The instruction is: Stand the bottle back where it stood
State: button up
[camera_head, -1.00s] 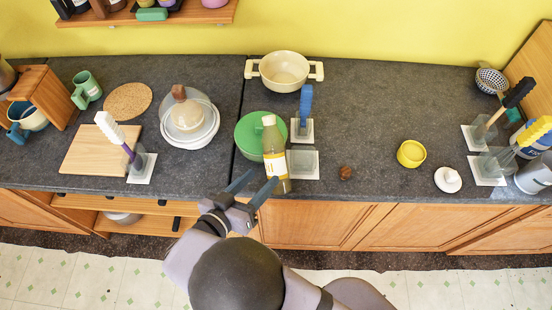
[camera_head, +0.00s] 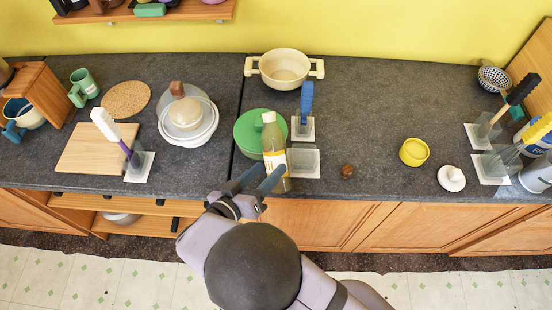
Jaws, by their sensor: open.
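A bottle (camera_head: 274,150) with a pale cap, yellowish contents and a white-and-yellow label is near the counter's front edge, left of centre. Its cap points to the back and slightly left, overlapping the green lid or bowl (camera_head: 250,134) in the picture; I cannot tell whether it stands or lies. My gripper (camera_head: 256,178) is open and empty at the front edge.
A clear square holder (camera_head: 304,162) stands right of the bottle, with a blue-handled tool (camera_head: 306,100) behind it. A cream pot (camera_head: 284,70) is at the back. A brown lump (camera_head: 347,171) and yellow cup (camera_head: 414,152) lie right. The counter between pot and yellow cup is clear.

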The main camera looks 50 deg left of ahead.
aim_at(271, 167)
jog(key=shift+b+x, duration=0.95)
jog(key=shift+x, duration=1)
jog(key=c, duration=0.9)
jog(key=shift+o, duration=0.2)
jog(key=shift+r, duration=0.1)
notch_tip(271, 167, up, 10)
jog(key=shift+f+b, duration=0.1)
jog(key=shift+b, duration=0.8)
